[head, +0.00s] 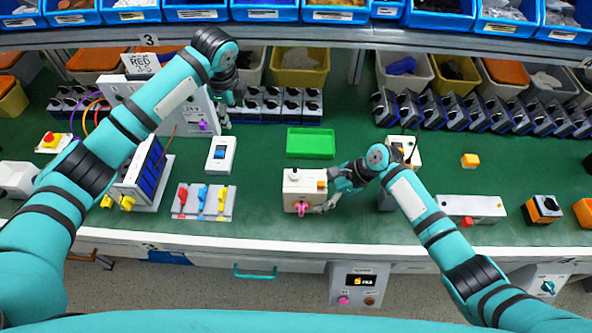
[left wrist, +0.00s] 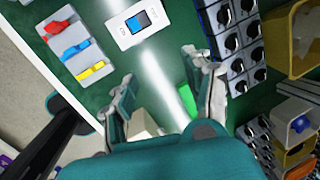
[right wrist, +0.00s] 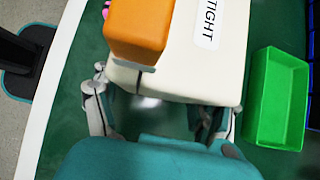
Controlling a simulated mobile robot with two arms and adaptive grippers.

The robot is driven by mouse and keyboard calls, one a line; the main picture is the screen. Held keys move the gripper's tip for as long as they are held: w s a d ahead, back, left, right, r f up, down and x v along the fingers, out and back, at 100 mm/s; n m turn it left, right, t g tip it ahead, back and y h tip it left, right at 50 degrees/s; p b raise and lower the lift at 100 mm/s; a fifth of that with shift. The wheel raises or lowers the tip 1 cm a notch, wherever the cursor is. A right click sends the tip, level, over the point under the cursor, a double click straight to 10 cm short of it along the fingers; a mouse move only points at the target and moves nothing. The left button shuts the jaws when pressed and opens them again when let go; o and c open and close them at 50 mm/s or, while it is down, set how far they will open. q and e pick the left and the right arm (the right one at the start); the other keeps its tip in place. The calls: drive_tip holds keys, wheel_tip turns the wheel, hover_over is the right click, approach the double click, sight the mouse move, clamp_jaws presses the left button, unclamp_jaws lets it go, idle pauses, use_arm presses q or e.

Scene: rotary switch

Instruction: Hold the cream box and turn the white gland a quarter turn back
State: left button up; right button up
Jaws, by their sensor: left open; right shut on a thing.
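The cream box (head: 297,190) stands on the green bench near the front edge, with an orange block on its right side and a pink part at its front. In the right wrist view the box (right wrist: 190,72) shows a label reading "TIGHT". My right gripper (head: 331,189) is shut on the box from the right, one finger on each side. The white gland is too small to make out surely. My left gripper (head: 226,112) is open and empty, at the back left, well away from the box. It also shows in the left wrist view (left wrist: 165,95).
A green tray (head: 311,143) lies behind the box. A blue rocker switch (head: 221,155) and a plate of coloured levers (head: 203,203) lie to its left. Rows of dark switches (head: 285,104) line the back. Clear bench lies between the levers and the box.

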use_arm(q)
drive_tip(key=s+d+r+m+g+h, duration=0.1)
drive_tip(key=s+d+m, duration=0.2)
drive_tip(key=d, duration=0.3)
drive_tip(key=s+d+r+m, duration=0.1)
drive_tip(key=s+d+m, duration=0.2)
drive_tip(key=d, duration=0.2)
use_arm(e)
drive_tip(key=shift+d+f, duration=0.1)
use_arm(q)
drive_tip(key=r+m+g, duration=0.1)
drive_tip(key=m, duration=0.3)
hover_over(296, 173)
drive_tip(key=shift+g, duration=0.3)
wheel_tip(296, 173, down, 12)
drive_tip(key=shift+r, duration=0.1)
clamp_jaws()
